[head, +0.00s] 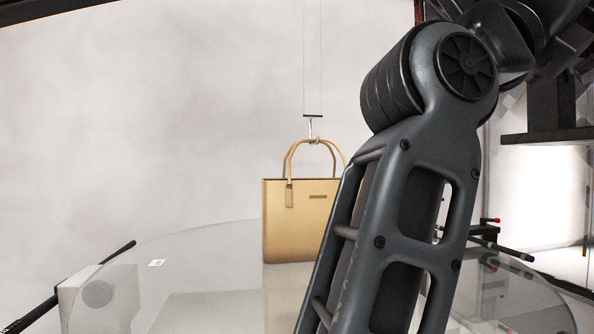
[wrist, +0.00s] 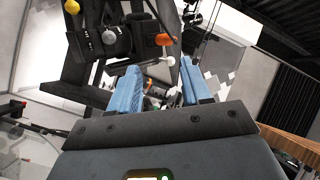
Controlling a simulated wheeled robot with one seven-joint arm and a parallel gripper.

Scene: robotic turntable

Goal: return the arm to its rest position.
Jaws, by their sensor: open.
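My arm crosses the right half of the head view, with a dark grey link in front of the turntable. My gripper shows in the wrist view (wrist: 160,90), its two blue fingers apart and nothing between them that I can see it holding. The fingers point toward dark equipment. My gripper is not visible in the head view.
A tan handbag (head: 290,222) hangs by its handles from a hook (head: 312,128) on thin lines over a round glass turntable (head: 215,270). My arm hides the bag's right part. A white box (head: 98,297) stands at the lower left. Dark equipment (wrist: 105,45) fills the wrist view's upper left.

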